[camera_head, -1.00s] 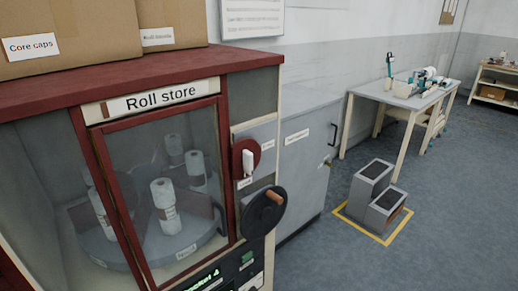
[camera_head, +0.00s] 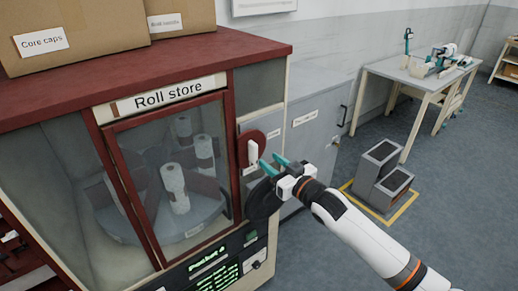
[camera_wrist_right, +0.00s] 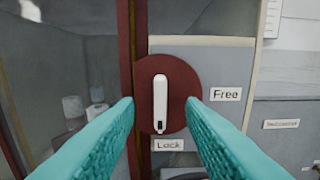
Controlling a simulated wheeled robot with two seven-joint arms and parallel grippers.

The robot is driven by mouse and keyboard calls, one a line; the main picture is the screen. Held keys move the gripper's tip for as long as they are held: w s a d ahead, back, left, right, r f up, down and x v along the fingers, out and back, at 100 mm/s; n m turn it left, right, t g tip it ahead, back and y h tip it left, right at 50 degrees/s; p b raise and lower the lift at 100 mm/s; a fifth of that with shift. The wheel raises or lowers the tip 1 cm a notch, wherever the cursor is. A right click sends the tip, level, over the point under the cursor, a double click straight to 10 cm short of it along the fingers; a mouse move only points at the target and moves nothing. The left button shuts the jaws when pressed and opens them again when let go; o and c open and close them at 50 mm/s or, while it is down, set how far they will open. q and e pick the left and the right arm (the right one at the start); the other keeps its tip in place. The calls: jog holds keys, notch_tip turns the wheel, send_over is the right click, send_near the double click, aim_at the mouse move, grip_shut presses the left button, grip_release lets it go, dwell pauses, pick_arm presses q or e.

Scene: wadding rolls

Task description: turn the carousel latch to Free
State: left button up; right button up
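The carousel latch is a dark red disc (camera_wrist_right: 178,80) with a white lever (camera_wrist_right: 160,98) on the Roll store's front. The lever stands upright, its dark-marked lower end by the "Lock" label (camera_wrist_right: 167,145). The "Free" label (camera_wrist_right: 225,94) is to the disc's right. In the head view the lever (camera_head: 253,151) is just left of my right gripper (camera_head: 267,160). That gripper is open and empty, its teal fingers pointing at the latch. In the wrist view the lever appears between the fingertips, with no visible contact. My left gripper is not in view.
The Roll store's glazed door (camera_head: 170,180) shows white rolls (camera_head: 174,185) on a round carousel. A black handwheel (camera_head: 262,200) sits below the latch, partly hidden by my right gripper. A grey step (camera_head: 380,170) and a workbench (camera_head: 415,75) stand to the right.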

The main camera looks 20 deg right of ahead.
aim_at(256, 151)
jog(key=p+x, duration=0.1)
jog(key=x, duration=0.5)
jog(key=shift+w+a, duration=0.1)
jog(key=shift+w, duration=0.2)
grip_shut()
